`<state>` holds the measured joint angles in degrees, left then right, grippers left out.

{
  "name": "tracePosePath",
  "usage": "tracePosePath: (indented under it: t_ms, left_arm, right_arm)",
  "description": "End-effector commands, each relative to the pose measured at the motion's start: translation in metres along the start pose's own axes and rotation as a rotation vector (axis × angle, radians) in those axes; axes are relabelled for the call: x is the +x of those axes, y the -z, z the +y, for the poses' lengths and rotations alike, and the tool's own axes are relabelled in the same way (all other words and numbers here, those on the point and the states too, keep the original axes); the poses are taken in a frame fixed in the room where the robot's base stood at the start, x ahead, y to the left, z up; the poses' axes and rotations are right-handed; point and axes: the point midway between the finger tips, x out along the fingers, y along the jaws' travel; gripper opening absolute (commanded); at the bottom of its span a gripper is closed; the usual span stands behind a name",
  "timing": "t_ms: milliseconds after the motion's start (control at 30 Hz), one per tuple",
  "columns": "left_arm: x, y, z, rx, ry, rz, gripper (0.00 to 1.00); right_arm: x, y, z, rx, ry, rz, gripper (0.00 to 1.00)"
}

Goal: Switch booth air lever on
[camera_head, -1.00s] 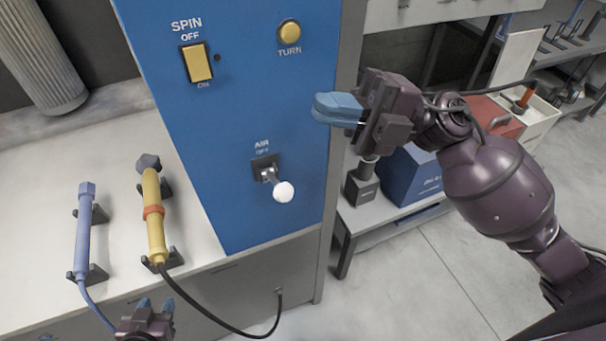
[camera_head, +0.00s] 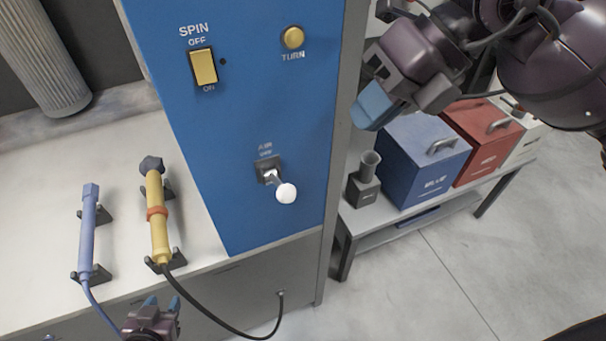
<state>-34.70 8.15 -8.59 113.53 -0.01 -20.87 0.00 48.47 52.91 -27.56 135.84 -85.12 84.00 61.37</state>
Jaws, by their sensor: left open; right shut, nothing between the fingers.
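The air lever (camera_head: 285,192) is a short metal stem with a white ball knob, on the blue panel (camera_head: 240,130) under the label AIR. It sticks out and tilts downward to the right from its dark mount. A small word under AIR is blurred. My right gripper (camera_head: 368,108), with blue fingertips, is shut and empty. It is up and to the right of the lever, beside the panel's right edge, apart from it. My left gripper (camera_head: 160,304) is open at the bottom, in front of the counter, with its fingertips pointing up.
A yellow SPIN switch (camera_head: 204,67) and a yellow TURN button (camera_head: 292,38) are higher on the panel. A blue tool (camera_head: 88,235) and a yellow tool (camera_head: 157,220) rest in holders on the counter. Blue (camera_head: 420,165) and red (camera_head: 482,140) boxes stand on a bench at right.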

Motion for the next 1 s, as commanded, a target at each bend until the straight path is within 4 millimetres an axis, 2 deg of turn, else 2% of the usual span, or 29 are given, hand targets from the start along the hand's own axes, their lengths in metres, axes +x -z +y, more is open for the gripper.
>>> tracePosePath:
  t_ms: [467,667,1000]
  left_arm:
    - [0.0,0.0,0.0,0.0,0.0,0.0,0.43]
    - [-0.002,0.003,0.0,-0.001,0.0,-0.001,0.43]
    - [-0.007,0.006,-0.001,-0.001,0.0,-0.007,0.43]
  right_arm:
    - [0.005,0.0,-0.001,0.0,0.006,0.0,0.0]
    - [0.029,0.0,0.0,0.0,0.005,0.002,0.0]
    - [0.09,0.0,0.0,0.001,0.003,0.002,0.0]
